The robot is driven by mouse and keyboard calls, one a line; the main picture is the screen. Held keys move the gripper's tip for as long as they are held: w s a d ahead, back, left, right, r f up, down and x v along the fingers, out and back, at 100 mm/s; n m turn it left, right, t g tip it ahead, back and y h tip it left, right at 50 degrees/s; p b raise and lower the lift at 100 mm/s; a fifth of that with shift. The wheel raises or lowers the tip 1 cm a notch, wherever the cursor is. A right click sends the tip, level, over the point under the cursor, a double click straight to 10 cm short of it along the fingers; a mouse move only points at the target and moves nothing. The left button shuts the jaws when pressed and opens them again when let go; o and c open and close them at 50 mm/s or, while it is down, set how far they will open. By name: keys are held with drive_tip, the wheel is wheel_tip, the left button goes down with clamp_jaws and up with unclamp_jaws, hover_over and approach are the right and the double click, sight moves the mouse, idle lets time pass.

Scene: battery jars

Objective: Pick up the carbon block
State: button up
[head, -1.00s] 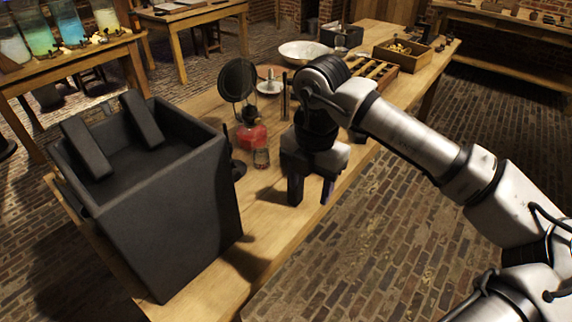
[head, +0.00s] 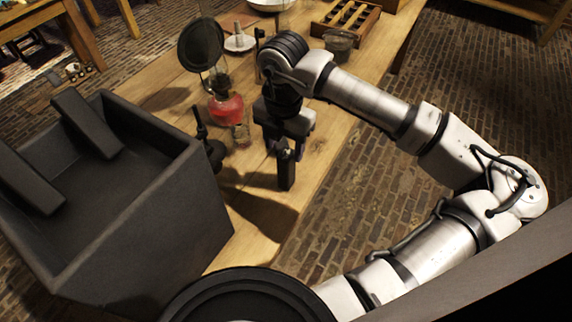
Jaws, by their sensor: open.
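Either could be the carbon block; I cannot tell which. My gripper (head: 279,166) points down over the table's right edge, right of the box and well apart from both blocks. It is open, and I see nothing held between the fingers, though one finger partly hides the other.
A lamp with red liquid (head: 226,107) and a small glass jar (head: 241,135) stand between the box and my gripper. A round dark disc (head: 201,44) stands behind them. A slotted wooden rack (head: 345,22) is farther back. Bare tabletop (head: 245,225) lies right of the box.

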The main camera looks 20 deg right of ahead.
sight(287, 164)
drive_tip(key=shift+s+d+f+p, duration=0.15)
drive_tip(key=shift+f+p, duration=0.45)
drive_tip(key=shift+f, duration=1.1)
drive_tip(key=shift+s+f+p, duration=0.1)
drive_tip(key=shift+f+p, duration=0.5)
drive_tip(key=shift+f, duration=1.1)
clamp_jaws()
drive_tip(key=shift+r, duration=0.15)
